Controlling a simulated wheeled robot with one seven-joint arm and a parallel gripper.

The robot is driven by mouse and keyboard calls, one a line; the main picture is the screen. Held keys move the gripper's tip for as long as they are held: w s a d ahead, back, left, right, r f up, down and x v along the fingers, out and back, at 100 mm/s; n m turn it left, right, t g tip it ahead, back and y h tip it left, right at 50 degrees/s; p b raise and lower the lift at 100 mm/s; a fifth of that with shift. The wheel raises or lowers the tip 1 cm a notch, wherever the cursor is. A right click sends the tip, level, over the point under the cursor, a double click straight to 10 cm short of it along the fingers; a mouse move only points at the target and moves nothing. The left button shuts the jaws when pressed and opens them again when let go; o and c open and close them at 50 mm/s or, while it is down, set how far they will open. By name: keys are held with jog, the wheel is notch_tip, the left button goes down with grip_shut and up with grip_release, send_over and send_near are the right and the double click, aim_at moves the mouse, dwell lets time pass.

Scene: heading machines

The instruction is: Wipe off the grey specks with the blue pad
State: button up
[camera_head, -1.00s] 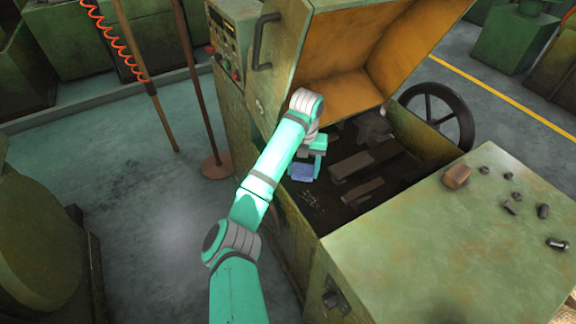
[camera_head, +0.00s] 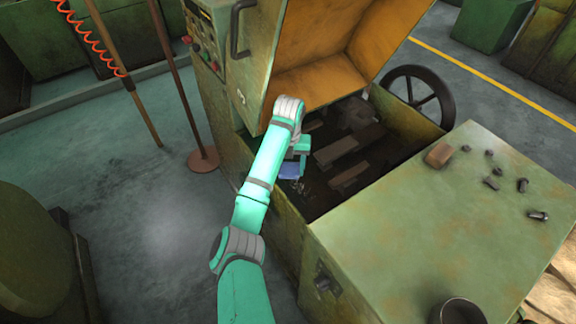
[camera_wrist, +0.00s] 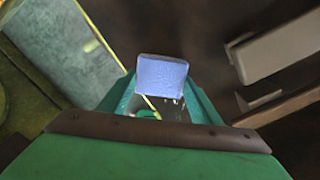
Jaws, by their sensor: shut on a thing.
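The blue pad (camera_head: 290,171) is held in my gripper (camera_head: 292,163), low inside the open machine's dark bed (camera_head: 325,192). In the wrist view the pad (camera_wrist: 162,74) sits between the fingertips of my gripper (camera_wrist: 160,98), its pale blue face showing. The grey specks (camera_head: 302,187) show as a small pale patch on the bed just beside the pad's near right edge; the pad and arm may hide some. Pale flecks also show between the fingers in the wrist view. I cannot tell whether the pad touches the bed.
The raised lid (camera_head: 318,80) stands open behind my arm. Dark bars (camera_head: 350,178) lie across the bed right of the pad. A handwheel (camera_head: 420,97) is at the far right. The green top (camera_head: 440,235) holds a brown block (camera_head: 438,155), several bolts and a dark cup (camera_head: 463,311).

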aim_at(308, 202)
jog(key=shift+f, duration=1.1)
dwell(0.8)
jog(key=shift+s+d, duration=1.1)
jog(key=shift+s, duration=0.55)
jog(key=shift+s+d, duration=1.05)
jog(key=shift+s, duration=0.55)
jog(key=shift+s+d, duration=1.1)
jog(key=shift+s, duration=0.65)
jog(key=shift+f, duration=0.1)
jog(key=shift+w+a+r, duration=0.1)
jog(key=shift+w+a, duration=0.6)
jog(key=shift+w, duration=0.4)
jog(key=shift+w+a+r, duration=0.1)
jog(key=shift+w+a, duration=0.65)
jog(key=shift+w, duration=0.4)
jog(key=shift+w+a, duration=0.7)
jog(key=shift+w, duration=0.4)
jog(key=shift+w+a+f, duration=0.1)
jog(key=shift+w+a, duration=0.5)
jog(key=shift+w, duration=0.25)
jog(key=shift+w+a+f, duration=0.1)
jog(key=shift+w+a, duration=0.45)
jog(key=shift+w, duration=0.25)
jog(key=shift+r, duration=0.1)
